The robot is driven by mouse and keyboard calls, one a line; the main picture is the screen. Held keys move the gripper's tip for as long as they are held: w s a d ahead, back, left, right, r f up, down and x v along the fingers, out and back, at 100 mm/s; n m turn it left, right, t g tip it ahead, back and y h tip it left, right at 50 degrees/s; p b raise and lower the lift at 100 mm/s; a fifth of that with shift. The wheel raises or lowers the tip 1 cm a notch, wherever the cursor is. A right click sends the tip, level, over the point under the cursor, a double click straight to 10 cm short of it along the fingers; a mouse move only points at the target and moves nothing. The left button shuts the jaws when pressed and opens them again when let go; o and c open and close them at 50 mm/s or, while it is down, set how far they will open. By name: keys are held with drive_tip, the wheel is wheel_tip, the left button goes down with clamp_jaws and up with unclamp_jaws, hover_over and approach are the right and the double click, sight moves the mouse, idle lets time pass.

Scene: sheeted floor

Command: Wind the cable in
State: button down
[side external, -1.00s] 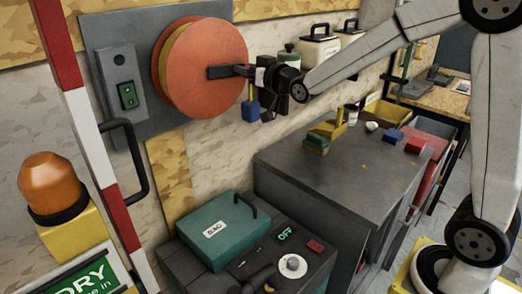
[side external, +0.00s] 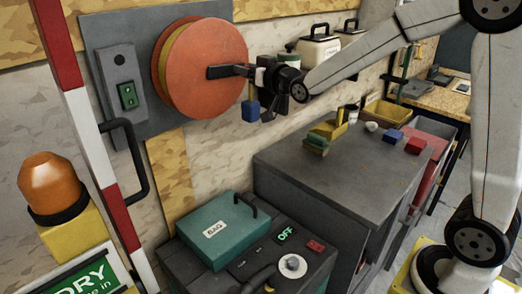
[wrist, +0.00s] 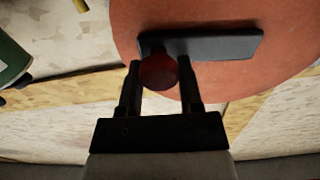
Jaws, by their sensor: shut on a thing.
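The orange cable reel (side external: 205,75) is mounted on a grey wall panel (side external: 103,40), with a thin yellow band of cable at its rim. A dark crank arm (side external: 224,72) lies across the reel's face, pointing right. It also shows in the wrist view (wrist: 225,46), with a dark red knob (wrist: 158,72) at its end. My gripper (side external: 262,76) is at the crank's right end. Its fingers are shut on the knob, one on each side. A blue plug (side external: 250,111) hangs just below the gripper; how its cable runs behind is hidden.
A green switch (side external: 128,96) sits left of the reel. A red-and-white post (side external: 90,125) and orange beacon (side external: 50,184) stand at the left. Below are a teal box (side external: 215,228) and a grey cabinet (side external: 350,170) with small items. White canisters (side external: 319,48) stand behind my gripper.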

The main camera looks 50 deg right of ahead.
drive_tip(key=shift+r+n, duration=0.3)
drive_tip(key=shift+n, duration=0.2)
drive_tip(key=shift+c, duration=1.3)
unclamp_jaws()
drive_tip(key=shift+s, duration=0.2)
drive_tip(key=s, duration=0.7)
drive_tip(key=shift+s, duration=0.2)
drive_tip(key=shift+f, duration=0.1)
